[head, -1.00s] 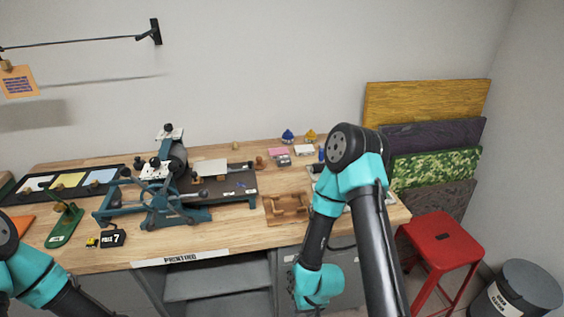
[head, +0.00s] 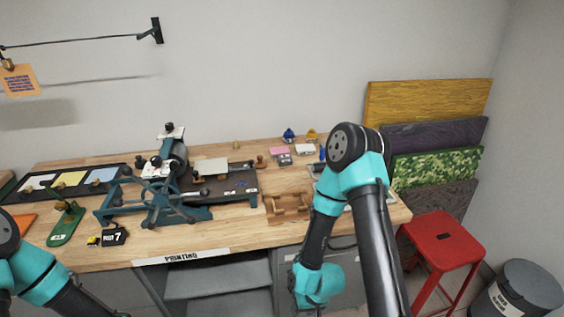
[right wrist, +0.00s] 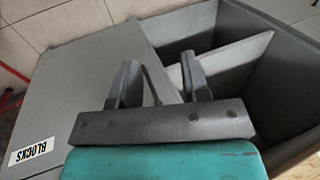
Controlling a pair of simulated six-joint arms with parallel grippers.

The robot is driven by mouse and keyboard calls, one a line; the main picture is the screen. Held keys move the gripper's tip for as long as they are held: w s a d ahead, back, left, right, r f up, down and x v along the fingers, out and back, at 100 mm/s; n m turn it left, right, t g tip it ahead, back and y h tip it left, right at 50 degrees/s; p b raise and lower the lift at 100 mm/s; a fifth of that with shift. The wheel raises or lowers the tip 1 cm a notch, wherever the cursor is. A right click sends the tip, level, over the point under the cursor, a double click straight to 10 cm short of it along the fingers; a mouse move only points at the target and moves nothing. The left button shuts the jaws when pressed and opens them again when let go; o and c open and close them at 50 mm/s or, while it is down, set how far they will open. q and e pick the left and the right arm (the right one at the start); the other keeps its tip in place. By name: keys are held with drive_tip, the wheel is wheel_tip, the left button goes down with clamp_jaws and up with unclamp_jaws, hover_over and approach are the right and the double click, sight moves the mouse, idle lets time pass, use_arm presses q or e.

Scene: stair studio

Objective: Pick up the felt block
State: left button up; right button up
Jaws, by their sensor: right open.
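I cannot pick out the felt block for certain in these frames. Small pieces lie at the back right of the bench, among them a pink piece (head: 279,150) and a whitish piece (head: 304,149); they are too small to tell their material. Only links of my left arm show.
The wooden bench (head: 240,237) holds a teal printing press (head: 160,205), a wooden rack (head: 287,206) and a green-based tool (head: 67,225). A red stool (head: 441,240) and a bin (head: 522,290) stand at the right. Open grey compartments (right wrist: 222,65) lie beside the cabinet face.

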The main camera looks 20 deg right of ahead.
idle(0.3)
drive_tip(key=o, duration=0.3)
drive_tip(key=shift+w, duration=0.1)
